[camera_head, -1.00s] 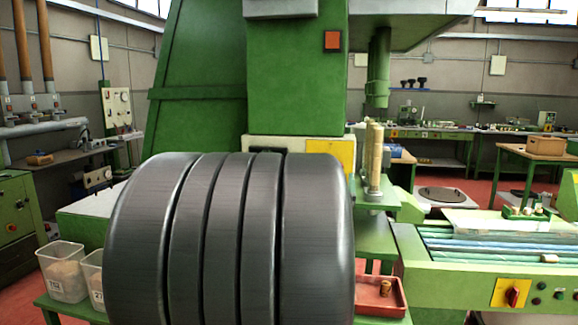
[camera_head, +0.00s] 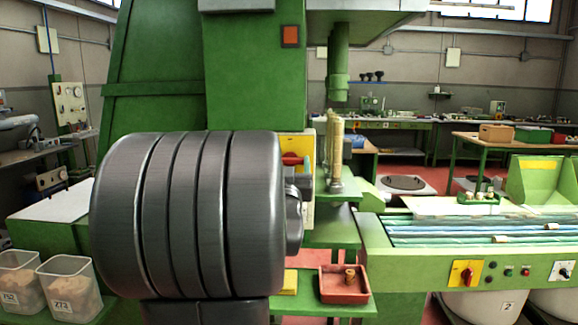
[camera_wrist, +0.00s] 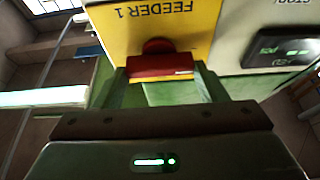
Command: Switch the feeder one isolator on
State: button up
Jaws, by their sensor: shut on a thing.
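The feeder one isolator has a yellow plate (camera_wrist: 117,32) marked "FEEDER 1", upside down in the wrist view, and a red handle (camera_wrist: 160,66). My gripper (camera_wrist: 163,72) is shut on this handle, with a finger at each end of it. The handle lies level across the wrist picture. In the head view the red handle (camera_head: 293,159) shows on the yellow plate (camera_head: 296,142) of the green machine, just past my arm. My large grey arm link hides part of the plate, and my fingers are hard to make out there.
A second yellow plate with a red rotary switch (camera_head: 466,272) is on the green conveyor at right. A red tray (camera_head: 343,290) with a cork stands below the machine. Clear tubs of corks (camera_head: 68,288) stand at lower left. A small display (camera_wrist: 287,50) sits beside the isolator.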

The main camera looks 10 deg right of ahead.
jog(key=shift+m+b, duration=0.3)
jog(key=shift+m, duration=0.1)
jog(key=m+h+b, duration=0.1)
jog(key=m+h, duration=0.1)
jog(key=m, duration=0.2)
jog(key=shift+a+g, duration=0.1)
jog(key=shift+g, duration=0.3)
jog(key=m+g+h, duration=0.1)
jog(key=m, duration=0.2)
jog(key=m+g+h, duration=0.1)
jog(key=m, duration=0.2)
jog(key=shift+r+h, duration=0.15)
jog(key=shift+h, duration=0.25)
jog(key=m+g+p, duration=0.1)
jog(key=m+p, duration=0.1)
jog(key=m, duration=0.1)
jog(key=m+g+h+p, duration=0.1)
jog(key=m+g+p, duration=0.1)
jog(key=m, duration=0.1)
jog(key=shift+r+m, duration=0.15)
jog(key=shift+m, duration=0.25)
jog(key=m+g+p, duration=0.1)
jog(key=m+p, duration=0.1)
jog(key=m, duration=0.1)
jog(key=shift+y, duration=0.3)
jog(key=shift+m+g+p, duration=0.4)
jog(key=shift+m+p, duration=0.25)
jog(key=shift+m, duration=0.25)
jog(key=o, duration=1)
